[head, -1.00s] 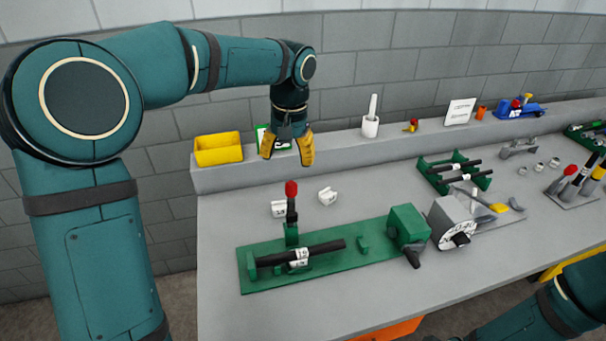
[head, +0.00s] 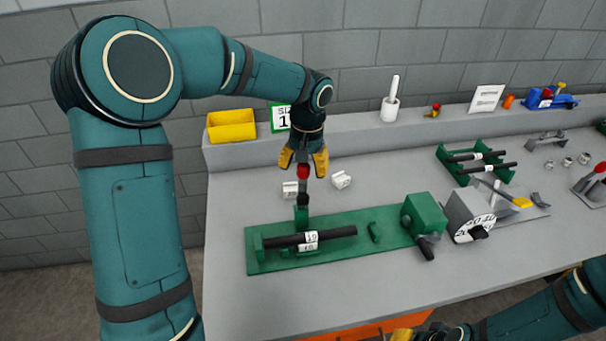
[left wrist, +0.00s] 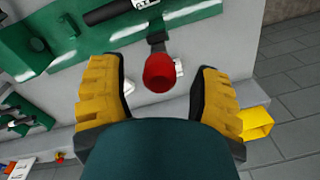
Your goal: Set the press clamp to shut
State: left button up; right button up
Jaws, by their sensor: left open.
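The press clamp is a green fixture with an upright dark lever (head: 303,199) topped by a red knob (head: 303,172), standing at the left of a long green base plate (head: 345,254). A black rod (head: 330,234) with white labels lies across the plate. My left gripper (head: 304,163) is open and points down just above the knob. In the left wrist view the red knob (left wrist: 158,72) appears between the spread yellow fingers of that gripper (left wrist: 160,90), apart from both. My right gripper (head: 408,335) shows only partly at the bottom edge; its fingers cannot be made out.
A green block (head: 424,213) with a dark handle and a grey dial box (head: 470,215) stand to the right. A yellow bin (head: 231,125) sits on the back ledge. The front strip of table is clear.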

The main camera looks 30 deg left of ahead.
aim_at(302, 192)
pick_arm(q)
jog(key=shift+a+f, duration=0.1)
jog(key=shift+f, duration=1.05)
grip_shut()
jog(key=shift+w, duration=0.1)
